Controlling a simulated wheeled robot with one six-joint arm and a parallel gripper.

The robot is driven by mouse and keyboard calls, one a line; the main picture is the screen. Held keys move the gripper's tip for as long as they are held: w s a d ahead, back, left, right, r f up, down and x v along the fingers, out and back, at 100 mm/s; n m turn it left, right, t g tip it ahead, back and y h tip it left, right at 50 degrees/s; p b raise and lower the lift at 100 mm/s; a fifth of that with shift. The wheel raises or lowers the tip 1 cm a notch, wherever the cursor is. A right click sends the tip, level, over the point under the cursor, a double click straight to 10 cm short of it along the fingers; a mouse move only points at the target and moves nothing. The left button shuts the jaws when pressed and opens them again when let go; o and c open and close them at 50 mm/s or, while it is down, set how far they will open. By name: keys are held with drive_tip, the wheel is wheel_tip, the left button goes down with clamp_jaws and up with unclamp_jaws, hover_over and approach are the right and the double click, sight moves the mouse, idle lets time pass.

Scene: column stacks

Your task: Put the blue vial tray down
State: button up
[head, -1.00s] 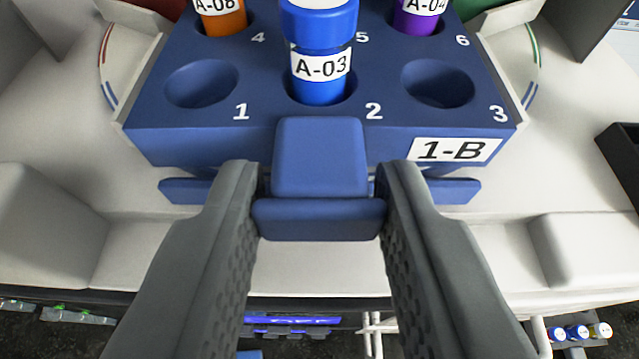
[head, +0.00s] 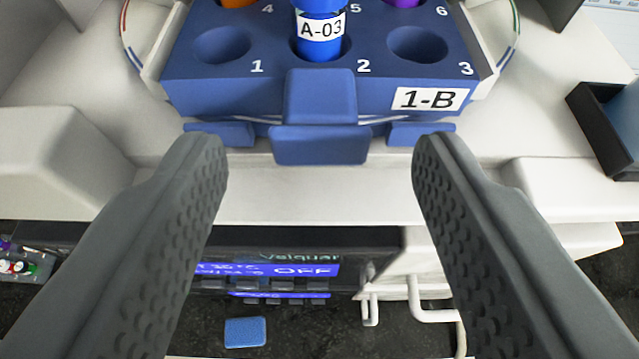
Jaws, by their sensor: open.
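The blue vial tray (head: 300,92), labelled 1-B, rests in a white holder (head: 110,65) at the top of the view. A blue-capped vial marked A-03 (head: 320,28) stands in slot 2. Slots 1 and 3 are empty. Parts of an orange vial (head: 238,3) and a purple vial (head: 402,3) show in the back row. The tray's front handle (head: 320,143) points toward me. My gripper (head: 320,155) is open, with one finger on each side of the handle and clear gaps to both. It holds nothing.
Below the holder's front edge is a dark device with a blue display (head: 265,268) reading OFF. A white bent pipe or handle (head: 430,300) is beside it. A small blue pad (head: 245,332) lies on the dark floor. A black-edged box (head: 605,125) stands at the right.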

drive_tip(key=v, duration=0.9)
drive_tip(key=shift+s, duration=0.2)
drive_tip(key=shift+r, duration=0.1)
drive_tip(key=s+f+t, duration=0.1)
drive_tip(key=s+f, duration=0.3)
drive_tip(key=s, duration=0.5)
drive_tip(key=s+f+t, duration=0.1)
drive_tip(key=s+f, duration=0.4)
drive_tip(key=s, duration=0.3)
drive_tip(key=s+f+t, duration=0.1)
drive_tip(key=s+f, duration=0.3)
drive_tip(key=s, duration=0.5)
drive_tip(key=shift+s+f+t, duration=0.3)
drive_tip(key=shift+s+t, duration=0.05)
drive_tip(key=shift+t, duration=0.05)
